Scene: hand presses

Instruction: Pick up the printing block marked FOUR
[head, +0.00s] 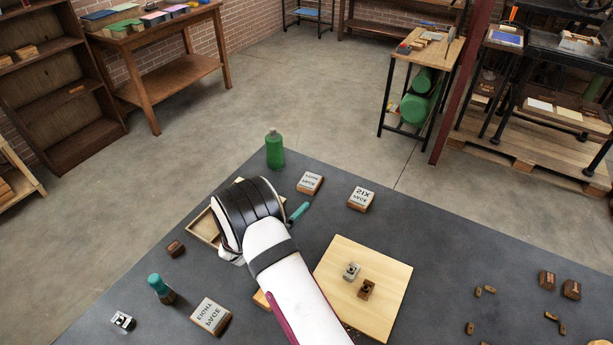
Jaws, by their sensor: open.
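A printing block (310,182) lies on the dark grey table behind the tray, right of my wrist. It has a pale face on a reddish-brown wooden base. Its lettering is upside down and small; it seems to read PAGE FOUR, but I cannot be sure. A similar block marked SIX (361,198) lies to its right. A block marked EIGHT (211,316) lies at the front left. Another wooden piece is mostly hidden by my arm. My white arm reaches in from the bottom, and its black-banded wrist is over the tray. My gripper's fingers are hidden behind the wrist.
A wooden tray (204,228) is partly covered by my wrist. A green bottle (274,150) stands at the table's back edge, and a teal-handled tool (299,211) lies near the FOUR-like block. A pale board (386,276) holds two small pieces. A teal-topped stamp (160,287) stands left.

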